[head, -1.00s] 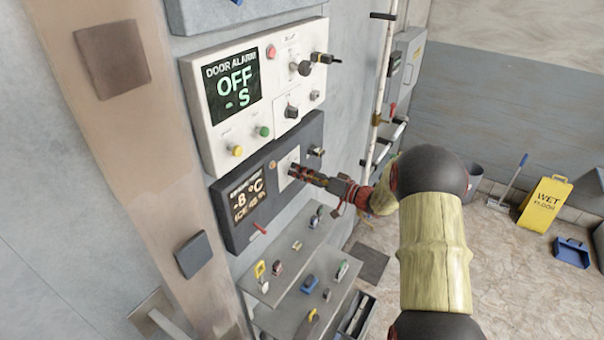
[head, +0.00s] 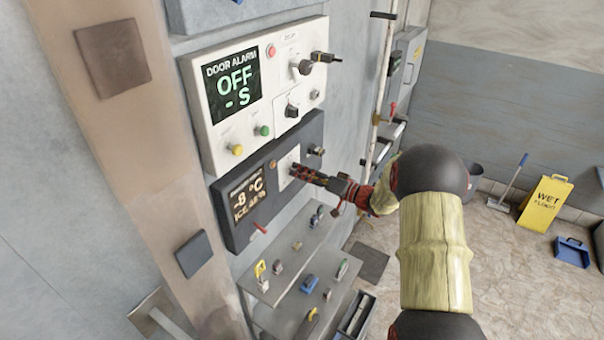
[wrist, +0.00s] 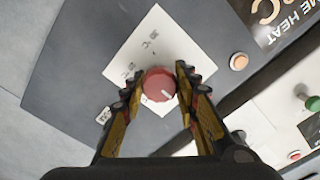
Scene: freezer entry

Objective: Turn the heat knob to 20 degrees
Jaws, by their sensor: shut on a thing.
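The heat knob (wrist: 158,84) is a round red knob on a white square plate in the wrist view. Its white pointer mark faces the lower right of that picture. The plate (wrist: 160,40) carries small printed marks, too small to read for certain. My gripper (wrist: 160,76) has one finger on each side of the knob and is shut on it. In the head view my gripper (head: 297,170) reaches the dark heater panel (head: 232,232) and hides the knob. The panel's display (head: 247,199) reads -8 °C, with a smaller line starting "ICE" below.
The white door alarm box (head: 215,150) sits just above, with a display reading OFF and several knobs and buttons. A shelf (head: 290,262) with small padlocks and tags is below the panel. A wet floor sign (head: 546,203) stands far right on open floor.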

